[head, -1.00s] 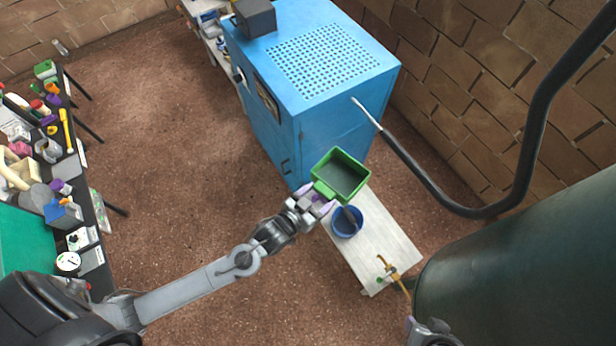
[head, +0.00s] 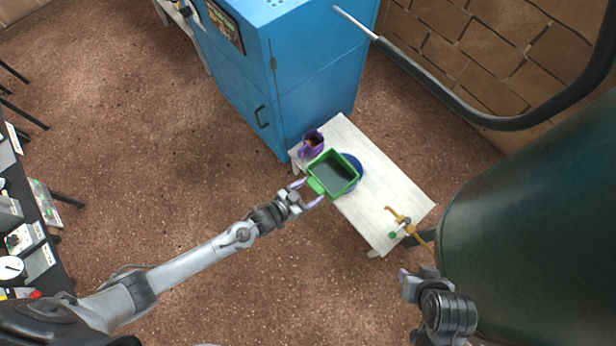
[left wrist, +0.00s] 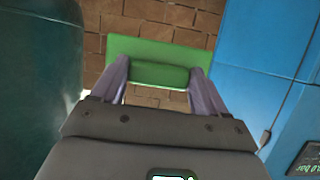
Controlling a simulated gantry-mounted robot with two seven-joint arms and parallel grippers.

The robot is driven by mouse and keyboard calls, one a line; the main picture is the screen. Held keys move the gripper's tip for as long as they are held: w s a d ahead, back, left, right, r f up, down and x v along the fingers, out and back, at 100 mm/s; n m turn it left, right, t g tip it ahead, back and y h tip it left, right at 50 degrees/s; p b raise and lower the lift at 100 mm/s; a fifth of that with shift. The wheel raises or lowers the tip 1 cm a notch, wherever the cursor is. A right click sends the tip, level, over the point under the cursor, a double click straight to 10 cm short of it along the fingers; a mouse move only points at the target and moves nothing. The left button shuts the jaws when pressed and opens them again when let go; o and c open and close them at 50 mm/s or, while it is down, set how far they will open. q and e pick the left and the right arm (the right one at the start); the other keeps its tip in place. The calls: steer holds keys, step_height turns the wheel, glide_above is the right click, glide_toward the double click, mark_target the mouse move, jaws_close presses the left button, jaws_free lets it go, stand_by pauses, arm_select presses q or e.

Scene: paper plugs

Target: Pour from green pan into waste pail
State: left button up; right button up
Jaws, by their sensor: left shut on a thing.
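The green pan (head: 333,174) is a boxy green vessel with a dark grey inside; I cannot tell a liquid from its floor. It looks about level, open side up. My left gripper (head: 312,192) is shut on the pan's handle, which also shows between the fingers in the left wrist view (left wrist: 160,75). The blue pail (head: 357,166) is on the white table, mostly hidden under the pan, with only its right rim showing. The pan appears above it. My right gripper (head: 404,282) is at the lower right, empty-looking, its jaws unclear.
A purple mug (head: 312,142) stands at the table's far left end. A brass tap (head: 402,220) is at the near right end of the white table (head: 385,195). A blue cabinet (head: 285,75) stands behind, and a big dark green tank (head: 540,200) is at right.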

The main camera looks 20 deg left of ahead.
arm_select(q)
steer(key=w+a+f+b, duration=0.1)
steer(key=w+f+b, duration=0.2)
steer(key=f+b, duration=0.75)
steer(key=w+a+f+b, duration=0.1)
steer(key=w+f+b, duration=0.1)
steer(key=f+b, duration=0.85)
steer(key=r+g+p, duration=0.1)
steer(key=r+p, duration=0.1)
steer(key=r+g+y+p, duration=0.1)
steer(key=r+p, duration=0.1)
steer(key=p, duration=0.1)
steer(key=shift+w+m+g, duration=0.2)
steer(key=shift+m+g, duration=0.1)
steer(key=shift+g, duration=0.1)
steer(key=shift+f, duration=0.1)
